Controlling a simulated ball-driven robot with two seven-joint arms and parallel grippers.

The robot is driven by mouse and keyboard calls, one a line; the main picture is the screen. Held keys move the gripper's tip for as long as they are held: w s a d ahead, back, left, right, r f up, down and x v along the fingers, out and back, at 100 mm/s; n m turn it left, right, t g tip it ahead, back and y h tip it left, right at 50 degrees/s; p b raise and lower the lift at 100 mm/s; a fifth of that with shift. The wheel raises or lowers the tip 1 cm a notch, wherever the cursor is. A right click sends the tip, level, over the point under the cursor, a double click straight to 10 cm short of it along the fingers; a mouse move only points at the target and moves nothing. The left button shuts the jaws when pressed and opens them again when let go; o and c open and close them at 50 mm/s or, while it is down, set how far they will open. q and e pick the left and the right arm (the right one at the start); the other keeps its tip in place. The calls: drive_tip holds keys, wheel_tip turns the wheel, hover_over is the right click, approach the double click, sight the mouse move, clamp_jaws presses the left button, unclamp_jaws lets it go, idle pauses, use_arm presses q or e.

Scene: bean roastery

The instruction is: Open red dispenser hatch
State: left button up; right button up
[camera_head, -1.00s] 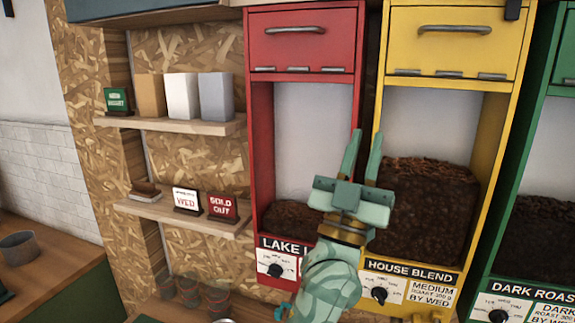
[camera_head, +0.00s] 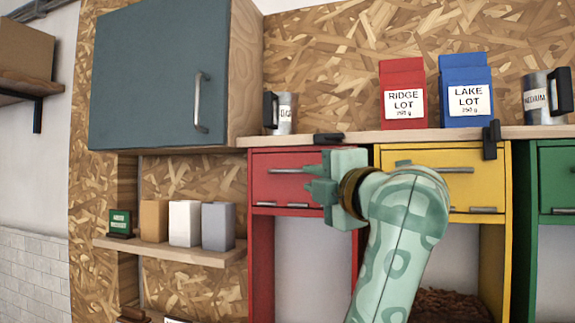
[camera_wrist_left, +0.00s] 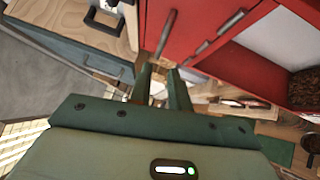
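The red dispenser (camera_head: 262,262) has its hatch (camera_head: 275,188) at the top, and the hatch looks shut. A grey bar handle (camera_head: 288,170) runs across it; its right end is hidden behind my gripper. My left gripper (camera_head: 312,182) is in front of the hatch's right part, pointing left. In the left wrist view the left gripper (camera_wrist_left: 160,76) has its two fingers apart with nothing between them. The hatch handle (camera_wrist_left: 166,34) shows just beyond the fingertips, apart from them. The red hatch (camera_wrist_left: 191,22) lies to its right. My right gripper is not in view.
A shelf (camera_head: 350,137) with a red bag (camera_head: 403,85), a blue bag (camera_head: 466,80) and mugs runs above the hatches. A blue-grey cabinet (camera_head: 150,80) hangs at upper left. The yellow dispenser (camera_head: 492,255) stands right of the red one, partly behind my arm.

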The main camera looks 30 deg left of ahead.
sight(289, 172)
use_arm(q)
drive_tip(key=p+x, duration=0.3)
drive_tip(key=x, duration=0.6)
drive_tip(key=shift+a+r, duration=0.2)
drive_tip(key=shift+w+a+f, duration=0.1)
drive_tip(key=shift+w+a, duration=0.25)
drive_tip(key=shift+a, duration=0.15)
clamp_jaws()
